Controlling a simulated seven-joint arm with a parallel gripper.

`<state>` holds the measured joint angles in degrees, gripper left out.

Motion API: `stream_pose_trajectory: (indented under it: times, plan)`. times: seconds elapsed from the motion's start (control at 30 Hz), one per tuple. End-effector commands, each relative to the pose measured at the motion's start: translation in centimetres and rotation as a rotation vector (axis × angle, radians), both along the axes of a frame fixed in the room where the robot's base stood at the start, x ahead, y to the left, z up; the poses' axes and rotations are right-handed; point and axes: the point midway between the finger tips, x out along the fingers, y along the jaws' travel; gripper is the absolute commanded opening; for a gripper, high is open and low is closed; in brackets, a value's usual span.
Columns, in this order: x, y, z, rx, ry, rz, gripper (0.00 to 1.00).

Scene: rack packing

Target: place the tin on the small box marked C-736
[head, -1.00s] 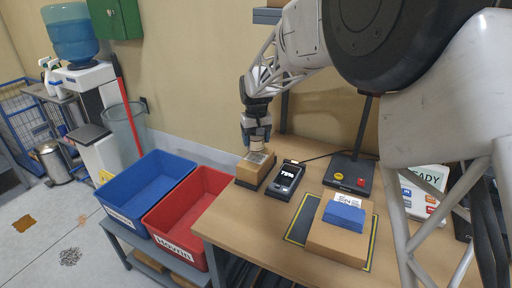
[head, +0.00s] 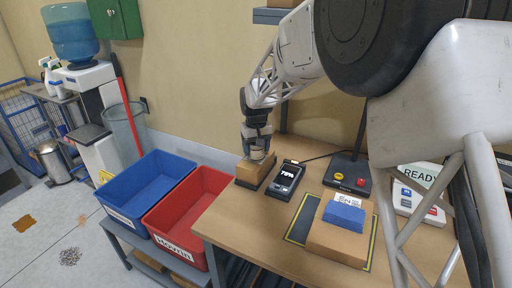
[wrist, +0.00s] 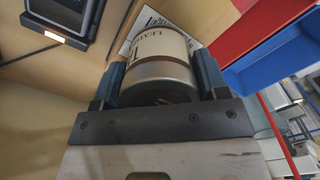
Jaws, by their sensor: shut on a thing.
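My gripper (head: 257,145) is at the back left of the workbench, over a small cardboard box (head: 249,172). It is shut on the tin (head: 257,154), which has a pale label and a metal end. In the wrist view the tin (wrist: 160,55) sits between the two blue fingers. The box top with a printed white label (wrist: 126,38) lies just beyond the tin. I cannot read the box's marking, and I cannot tell whether the tin touches the box.
A handheld device (head: 286,179) stands just right of the small box. A larger box (head: 338,240) with blue cards (head: 344,215) lies at the front right. A red bin (head: 160,221) and a blue bin (head: 126,185) stand left of the bench (head: 222,220).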

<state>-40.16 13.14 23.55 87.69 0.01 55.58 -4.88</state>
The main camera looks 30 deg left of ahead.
Motion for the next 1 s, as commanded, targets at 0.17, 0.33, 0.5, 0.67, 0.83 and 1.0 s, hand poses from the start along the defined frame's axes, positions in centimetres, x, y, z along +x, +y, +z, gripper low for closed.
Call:
stream_pose_trajectory:
  times: [0.17, 0.33, 0.5, 0.67, 0.83, 1.0]
  plan:
    - [0.0, 0.0, -0.1, 0.000, 0.000, 0.000, 0.85]
    - [0.0, 0.0, -0.1, 0.000, 0.000, 0.000, 0.93]
    - [0.0, 0.0, -0.1, 0.000, 0.000, 0.000, 0.93]
    - [0.0, 0.0, 0.4, 0.000, 0.000, 0.000, 0.93]
    - [0.0, 0.0, 1.8, 0.000, 0.000, 0.000, 0.93]
    - [0.0, 0.0, 4.2, 0.001, -0.001, 0.000, 0.93]
